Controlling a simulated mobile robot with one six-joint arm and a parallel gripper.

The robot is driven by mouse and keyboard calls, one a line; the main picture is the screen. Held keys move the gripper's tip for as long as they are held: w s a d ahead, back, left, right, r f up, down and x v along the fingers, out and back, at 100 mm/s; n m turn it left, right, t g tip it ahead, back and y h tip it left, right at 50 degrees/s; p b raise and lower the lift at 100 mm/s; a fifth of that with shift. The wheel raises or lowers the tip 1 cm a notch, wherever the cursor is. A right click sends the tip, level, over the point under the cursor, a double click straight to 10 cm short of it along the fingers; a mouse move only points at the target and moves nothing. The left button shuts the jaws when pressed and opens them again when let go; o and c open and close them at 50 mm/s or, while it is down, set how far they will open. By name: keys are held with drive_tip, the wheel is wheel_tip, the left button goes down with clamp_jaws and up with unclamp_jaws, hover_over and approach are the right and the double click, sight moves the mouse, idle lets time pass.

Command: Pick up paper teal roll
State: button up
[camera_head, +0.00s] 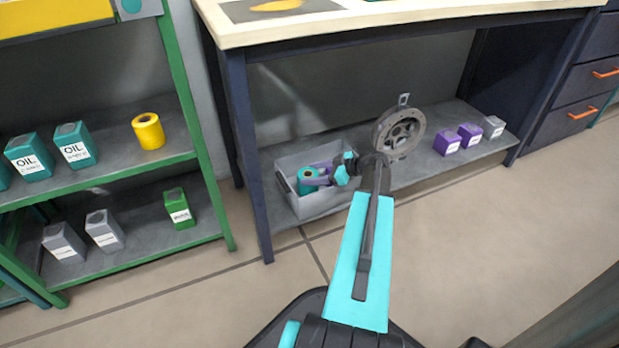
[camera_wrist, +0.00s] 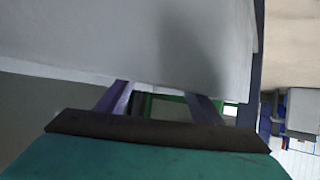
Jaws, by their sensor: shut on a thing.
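The teal roll (camera_head: 306,186) shows in the head view inside a grey bin, with a brownish core at its top. My gripper (camera_head: 312,178) reaches into the bin from the right, and its pale purple fingers are shut on the roll. Part of the roll is hidden by the fingers and the bin wall. In the wrist view my gripper's two purple fingers (camera_wrist: 160,104) show beyond a dark bar.
The grey bin (camera_head: 322,203) stands on the low shelf under the workbench (camera_head: 400,24). A grey round part (camera_head: 384,130) sits beside my arm. Purple boxes (camera_head: 447,143) stand farther right. A green-framed rack (camera_head: 187,100) at left holds a yellow roll (camera_head: 148,131) and cans.

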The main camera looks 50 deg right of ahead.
wheel_tip(320, 180, up, 10)
drive_tip(key=p, duration=0.3)
drive_tip(key=shift+f+p, duration=0.25)
drive_tip(key=shift+p, duration=0.1)
idle(0.3)
